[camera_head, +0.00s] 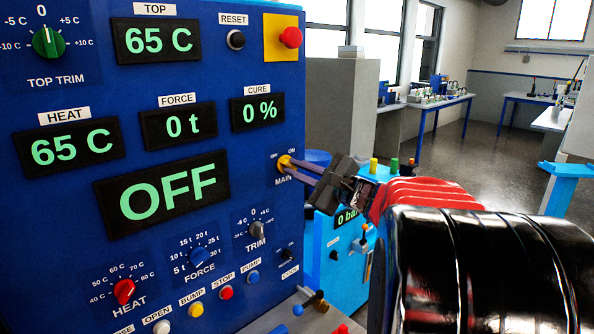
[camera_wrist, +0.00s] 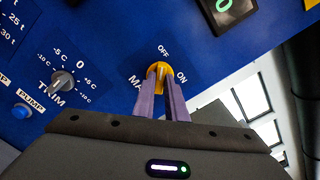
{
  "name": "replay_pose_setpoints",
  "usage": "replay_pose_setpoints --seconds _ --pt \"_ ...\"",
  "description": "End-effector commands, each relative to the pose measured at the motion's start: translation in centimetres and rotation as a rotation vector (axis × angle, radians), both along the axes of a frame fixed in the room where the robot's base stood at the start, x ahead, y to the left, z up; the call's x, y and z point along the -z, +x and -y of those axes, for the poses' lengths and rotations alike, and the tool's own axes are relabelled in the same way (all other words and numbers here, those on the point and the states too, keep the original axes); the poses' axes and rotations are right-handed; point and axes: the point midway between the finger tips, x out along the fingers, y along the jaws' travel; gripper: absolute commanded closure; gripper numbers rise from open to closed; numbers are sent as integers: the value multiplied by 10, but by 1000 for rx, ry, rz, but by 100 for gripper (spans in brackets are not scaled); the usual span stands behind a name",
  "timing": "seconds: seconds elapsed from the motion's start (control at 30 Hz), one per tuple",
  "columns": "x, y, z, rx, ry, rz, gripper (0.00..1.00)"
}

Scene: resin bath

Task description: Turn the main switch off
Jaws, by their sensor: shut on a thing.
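The main switch (camera_head: 284,161) is a yellow knob on the blue control panel, above the label MAIN, with OFF marked at its left and ON at its right. It also shows in the wrist view (camera_wrist: 159,68), between my two purple fingertips. My gripper (camera_head: 291,167) reaches the panel from the right and is shut on the knob, one finger on each side. The fingers hide part of the knob, so which mark it points to is hard to tell. The large panel display (camera_head: 163,189) reads OFF in green.
The TRIM knob (camera_head: 256,229) sits below left of the switch, and a red button on a yellow plate (camera_head: 290,38) is above. A lighter blue unit (camera_head: 345,262) with a "0 bar" display stands to the right, beneath my arm. Workbenches stand farther back.

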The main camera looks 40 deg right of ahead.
Motion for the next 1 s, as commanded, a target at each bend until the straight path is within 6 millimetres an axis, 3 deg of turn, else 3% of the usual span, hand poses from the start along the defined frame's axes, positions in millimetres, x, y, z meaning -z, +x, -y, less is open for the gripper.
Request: replay_pose_setpoints --seconds 0.47,0.5,0.7,1.0 --pt "3 0 0 0 -16 -4 100" --pt "3 0 0 0 -16 -4 86" --pt "2 0 0 -1 -15 -1 72" --pt "1 -1 0 -1 -16 0 70"
